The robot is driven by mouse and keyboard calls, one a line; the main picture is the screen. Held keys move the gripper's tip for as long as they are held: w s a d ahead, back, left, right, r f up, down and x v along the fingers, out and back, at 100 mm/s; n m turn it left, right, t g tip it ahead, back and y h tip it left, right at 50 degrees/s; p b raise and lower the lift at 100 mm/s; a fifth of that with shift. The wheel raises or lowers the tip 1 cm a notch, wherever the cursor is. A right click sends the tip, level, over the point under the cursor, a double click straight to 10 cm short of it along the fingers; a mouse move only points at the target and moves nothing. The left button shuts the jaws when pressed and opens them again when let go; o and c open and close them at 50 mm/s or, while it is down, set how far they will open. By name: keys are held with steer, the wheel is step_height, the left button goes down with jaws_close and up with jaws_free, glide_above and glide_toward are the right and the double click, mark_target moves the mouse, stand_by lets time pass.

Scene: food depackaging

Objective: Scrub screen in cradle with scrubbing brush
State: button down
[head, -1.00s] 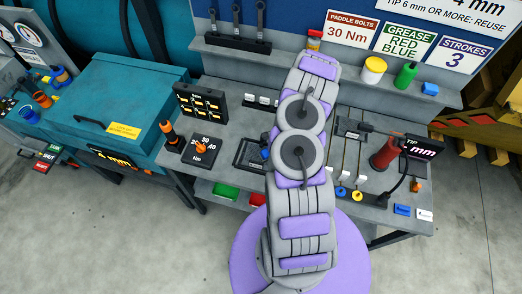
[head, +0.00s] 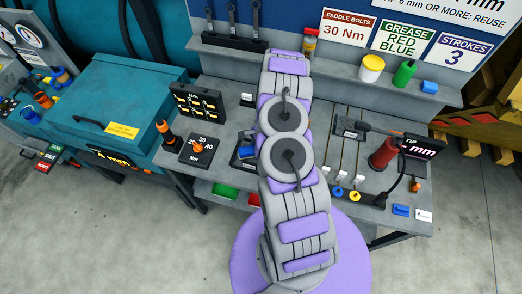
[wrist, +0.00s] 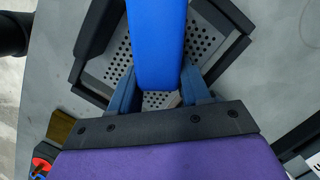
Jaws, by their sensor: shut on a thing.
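The scrubbing brush shows in the wrist view as a long blue body (wrist: 157,45), gripped between the two blue-grey fingers of my gripper (wrist: 157,90). Its bristles are not visible. The screen (wrist: 116,62) is a pale perforated plate, lying inside the dark-framed cradle (wrist: 88,82). The brush is over the middle of the screen and covers part of it; I cannot tell whether it touches. In the head view my arm hides the gripper, the brush and most of the cradle (head: 240,163).
The grey bench (head: 225,140) carries a torque-dial block (head: 199,148) on the left. Rods with blue and yellow ends (head: 338,190), a red cylinder (head: 383,153) and a tip display (head: 420,147) stand on the right. A shelf (head: 335,72) runs behind.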

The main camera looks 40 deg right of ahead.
steer(key=shift+w+a, duration=0.1)
steer(key=shift+w, duration=0.4)
steer(key=shift+w+a+r, duration=0.1)
steer(key=shift+w+a, duration=1.15)
steer(key=shift+w, duration=0.3)
steer(key=shift+d, duration=0.1)
steer(key=shift+r, duration=0.25)
steer(key=shift+a+v, duration=0.2)
steer(key=shift+v, duration=0.7)
steer(key=shift+a+v, duration=0.25)
steer(key=shift+v, duration=0.65)
steer(key=shift+a+v, duration=0.2)
steer(key=shift+v, duration=0.65)
steer(key=shift+r, duration=0.25)
steer(key=shift+a+v, duration=0.15)
steer(key=shift+v, duration=0.55)
steer(key=shift+a+v, duration=0.2)
steer(key=shift+v, duration=0.5)
